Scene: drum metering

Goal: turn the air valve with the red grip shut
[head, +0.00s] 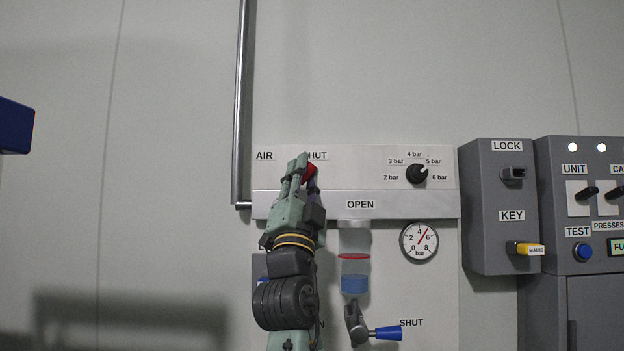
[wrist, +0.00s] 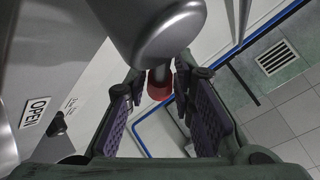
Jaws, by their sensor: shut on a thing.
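The air valve's red grip (head: 312,173) shows between my fingers in the head view, just under the partly covered SHUT label (head: 318,155). My gripper (head: 301,170) points up the panel and is shut on this grip. In the wrist view the red grip (wrist: 159,90) sits between the fingertips of my gripper (wrist: 158,82), below a large rounded metal part (wrist: 170,30). My gripper and arm hide most of the valve in the head view. The OPEN label (head: 360,204) is to the lower right of the grip.
A pressure dial knob (head: 416,173) and a gauge (head: 419,242) are on the panel to the right. A valve with a blue handle (head: 387,333) is below, beside another SHUT label. A grey lock box (head: 500,220) stands further right. A vertical pipe (head: 240,110) runs at left.

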